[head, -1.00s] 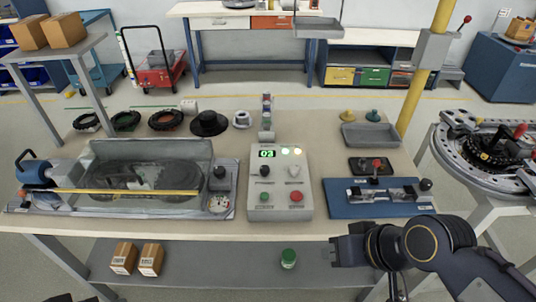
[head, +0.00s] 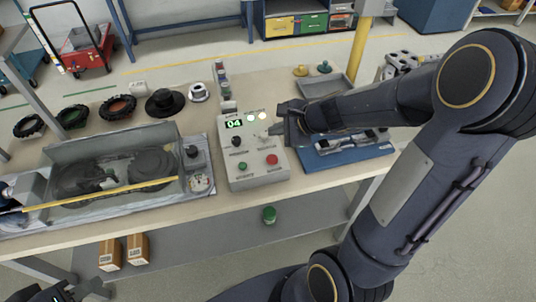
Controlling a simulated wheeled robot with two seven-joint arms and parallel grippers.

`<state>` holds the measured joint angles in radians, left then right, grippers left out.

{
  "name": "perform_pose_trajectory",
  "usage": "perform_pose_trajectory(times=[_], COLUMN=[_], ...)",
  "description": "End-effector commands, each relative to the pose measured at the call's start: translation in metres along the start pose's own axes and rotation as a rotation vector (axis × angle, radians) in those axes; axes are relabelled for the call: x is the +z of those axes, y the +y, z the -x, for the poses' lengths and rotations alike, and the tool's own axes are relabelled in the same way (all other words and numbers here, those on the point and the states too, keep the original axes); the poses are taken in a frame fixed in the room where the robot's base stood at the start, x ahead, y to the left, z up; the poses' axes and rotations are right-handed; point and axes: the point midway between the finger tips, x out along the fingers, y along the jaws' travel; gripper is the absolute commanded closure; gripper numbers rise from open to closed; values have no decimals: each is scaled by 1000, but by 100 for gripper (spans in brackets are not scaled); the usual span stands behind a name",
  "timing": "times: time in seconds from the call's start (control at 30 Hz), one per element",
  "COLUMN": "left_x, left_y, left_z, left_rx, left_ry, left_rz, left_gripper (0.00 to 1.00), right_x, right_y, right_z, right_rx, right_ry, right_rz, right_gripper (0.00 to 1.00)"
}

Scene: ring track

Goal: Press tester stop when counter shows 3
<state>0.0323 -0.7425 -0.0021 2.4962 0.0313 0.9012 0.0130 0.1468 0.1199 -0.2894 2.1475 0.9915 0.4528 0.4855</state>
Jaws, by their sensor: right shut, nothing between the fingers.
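The grey control box (head: 254,178) stands on the bench with a green-lit counter (head: 234,124) that reads 04. Its front carries a red button (head: 272,160) and a green button (head: 243,167), with a black knob (head: 236,142) above. Lit lamps show beside the counter. My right gripper (head: 275,130) is shut and empty. It is at the upper right of the box, above and behind the red button in the picture, and apart from that button. My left gripper (head: 62,293) is partly in view at the bottom left edge; its jaws are unclear.
A grey trough tester (head: 110,138) with a yellow bar stands left of the box. A blue fixture plate (head: 345,157) lies to the right, partly behind my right arm. Black rings and a black hat-shaped part (head: 165,103) lie at the back.

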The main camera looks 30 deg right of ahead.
Motion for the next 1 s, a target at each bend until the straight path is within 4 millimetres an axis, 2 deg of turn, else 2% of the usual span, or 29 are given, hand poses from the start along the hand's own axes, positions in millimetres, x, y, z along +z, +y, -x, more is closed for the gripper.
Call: perform_pose_trajectory(times=[0.53, 1.0], left_x=[3, 28], left_y=[-3, -25], left_z=[-6, -55], left_rx=[0, 0], left_ry=[0, 0], left_rz=[0, 0], left_gripper=[64, 64], right_x=[-6, -37], right_y=[4, 36], right_z=[-7, -50], right_rx=[0, 0], right_ry=[3, 3], right_rz=[-9, -9], right_gripper=[100, 100])
